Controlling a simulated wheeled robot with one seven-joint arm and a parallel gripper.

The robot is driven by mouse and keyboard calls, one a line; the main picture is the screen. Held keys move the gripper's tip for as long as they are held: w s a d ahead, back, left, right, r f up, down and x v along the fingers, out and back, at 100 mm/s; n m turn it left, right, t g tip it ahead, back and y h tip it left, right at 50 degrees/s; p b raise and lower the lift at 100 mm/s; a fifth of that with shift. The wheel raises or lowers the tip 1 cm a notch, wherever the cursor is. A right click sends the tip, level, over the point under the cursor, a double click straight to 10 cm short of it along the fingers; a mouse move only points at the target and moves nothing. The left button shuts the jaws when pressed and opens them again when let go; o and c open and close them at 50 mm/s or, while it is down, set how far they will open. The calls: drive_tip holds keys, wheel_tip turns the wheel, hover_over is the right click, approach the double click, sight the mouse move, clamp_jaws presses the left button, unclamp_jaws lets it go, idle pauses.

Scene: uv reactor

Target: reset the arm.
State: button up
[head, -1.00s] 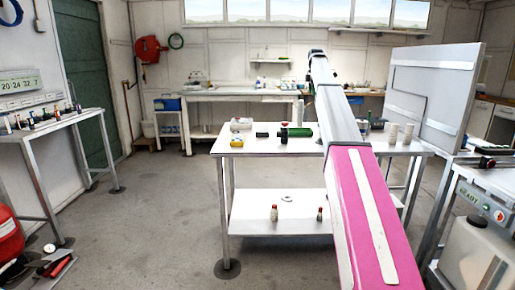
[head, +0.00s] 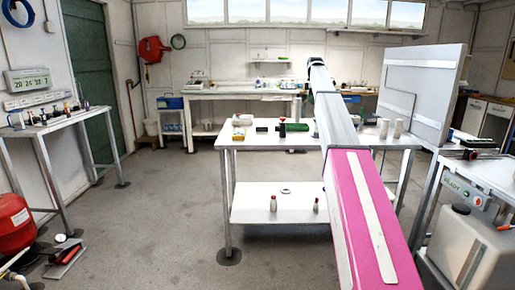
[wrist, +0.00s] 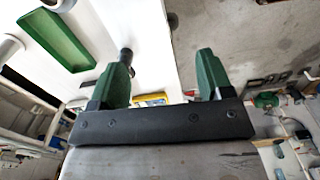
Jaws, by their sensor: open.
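My gripper (wrist: 165,60) shows in the wrist view with its two green fingers wide apart on a dark crossbar. Nothing is between the fingers. A dark knob-like thing (wrist: 126,55) shows by the left fingertip; I cannot tell whether they touch. In the head view my pink and white arm reaches out over the right part of the white table (head: 262,142).
A dark upright thing (head: 282,128) and a green tray (head: 299,126) are on the table, left of my arm. White cups (head: 391,128) and a grey panel (head: 428,95) stand right. A tank (head: 465,240) is at lower right. Floor at left centre is clear.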

drive_tip(key=s+a+f+m, duration=0.25)
drive_tip(key=s+f, duration=0.35)
drive_tip(key=f, duration=0.5)
drive_tip(key=s+a+f+m, duration=0.1)
drive_tip(key=s+f+m, duration=0.2)
drive_tip(key=s+f, duration=0.6)
drive_tip(key=s+a+f+m, duration=0.2)
drive_tip(key=s+f, duration=0.2)
drive_tip(key=f, duration=0.9)
drive_tip(key=s+a+f+m, duration=0.1)
drive_tip(key=s+f+m, duration=0.2)
drive_tip(key=s+f, duration=0.3)
drive_tip(key=s+a+f+m, duration=0.1)
drive_tip(key=s+f+m, duration=0.2)
drive_tip(key=s+f, duration=0.4)
drive_tip(key=s+a+f+m, duration=0.2)
drive_tip(key=s+f, duration=0.5)
drive_tip(key=s, duration=1.1)
drive_tip(key=shift+m, duration=0.85)
drive_tip(key=shift+s, duration=0.1)
